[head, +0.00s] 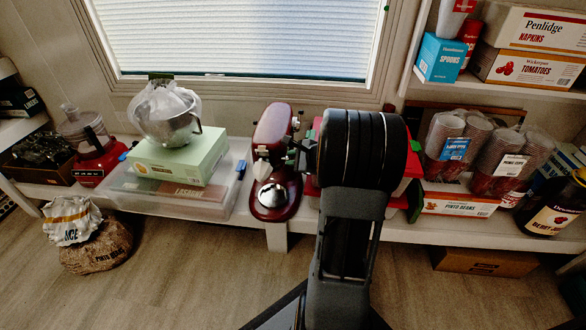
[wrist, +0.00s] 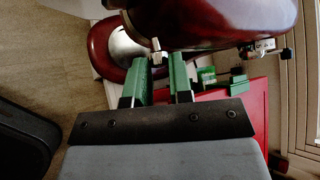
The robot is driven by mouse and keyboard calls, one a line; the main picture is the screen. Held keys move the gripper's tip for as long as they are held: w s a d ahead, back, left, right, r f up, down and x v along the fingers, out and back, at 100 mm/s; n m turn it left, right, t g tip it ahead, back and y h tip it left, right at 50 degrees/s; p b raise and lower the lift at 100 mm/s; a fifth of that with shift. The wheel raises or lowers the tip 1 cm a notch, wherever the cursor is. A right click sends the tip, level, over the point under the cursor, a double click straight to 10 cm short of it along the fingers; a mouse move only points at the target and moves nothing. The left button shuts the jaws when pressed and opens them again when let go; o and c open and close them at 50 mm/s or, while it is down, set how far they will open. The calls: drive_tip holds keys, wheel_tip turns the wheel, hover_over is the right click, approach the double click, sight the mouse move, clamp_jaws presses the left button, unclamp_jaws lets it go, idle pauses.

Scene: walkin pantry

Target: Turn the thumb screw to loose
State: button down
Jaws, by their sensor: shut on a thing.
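The red stand mixer (head: 272,125) stands on the low shelf, just left of my arm. In the wrist view its red head (wrist: 215,22) spans the top, with the silver bowl area (wrist: 124,45) below it. The thumb screw (wrist: 157,52) is a small pale metal piece at the mixer head's side. My gripper (wrist: 161,62) has its two green fingers on either side of the screw, shut on it. In the head view my arm hides most of the gripper, and I cannot make out the screw clearly there.
A green box (head: 178,160) with a bagged metal bowl (head: 168,115) sits left of the mixer on a clear bin. The floor in front is open.

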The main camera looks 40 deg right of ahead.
drive_tip(key=shift+w+f+n+t+y, duration=0.1)
drive_tip(key=shift+f+n+t+y, duration=0.4)
drive_tip(key=shift+n+t, duration=1.95)
drive_tip(key=shift+s+f+n+t+y, duration=0.1)
drive_tip(key=shift+f+n+t+y, duration=0.4)
drive_tip(key=shift+n+t, duration=1.95)
drive_tip(key=shift+w+f+n+t+y, duration=0.15)
drive_tip(key=shift+n+t+y, duration=0.95)
drive_tip(key=shift+n, duration=2.3)
drive_tip(key=shift+n+t, duration=0.3)
drive_tip(key=shift+t, duration=0.1)
drive_tip(key=c, duration=1)
unclamp_jaws()
drive_tip(key=shift+c, duration=0.2)
